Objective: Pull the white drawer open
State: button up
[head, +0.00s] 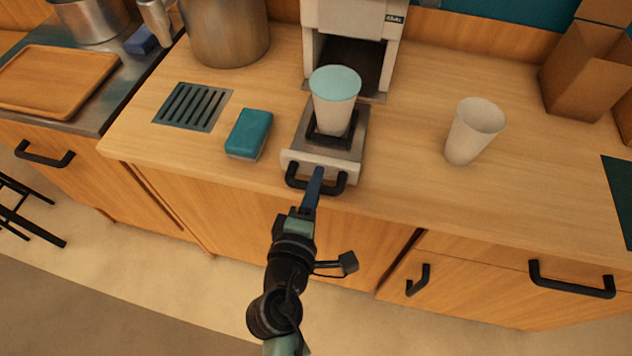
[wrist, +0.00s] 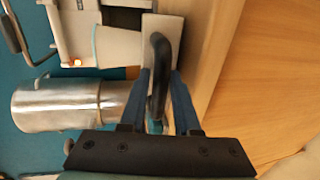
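The white drawer (head: 342,159) stands out from the base of the white machine (head: 312,47), over the counter, with its front near the counter's edge. Its black handle (head: 293,178) is on the front; it also shows in the wrist view (wrist: 161,48). My gripper (head: 318,175) reaches the middle of the handle. In the wrist view, its two blue fingers (wrist: 160,80) lie on either side of the handle bar, close against it. A white cup with a teal top (head: 334,108) stands upright on the drawer's black holder.
A teal sponge (head: 248,134) and a dark slotted grate (head: 192,106) lie left of the drawer. A white cup (head: 473,132) stands to the right on clear counter. A large metal pot (head: 228,35) is at back left. Cabinet handles (head: 572,281) stick out below the counter.

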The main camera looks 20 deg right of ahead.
jog(key=shift+o, duration=1.3)
jog(key=shift+s, duration=0.1)
jog(key=b+v, duration=0.1)
jog(key=v, duration=1.2)
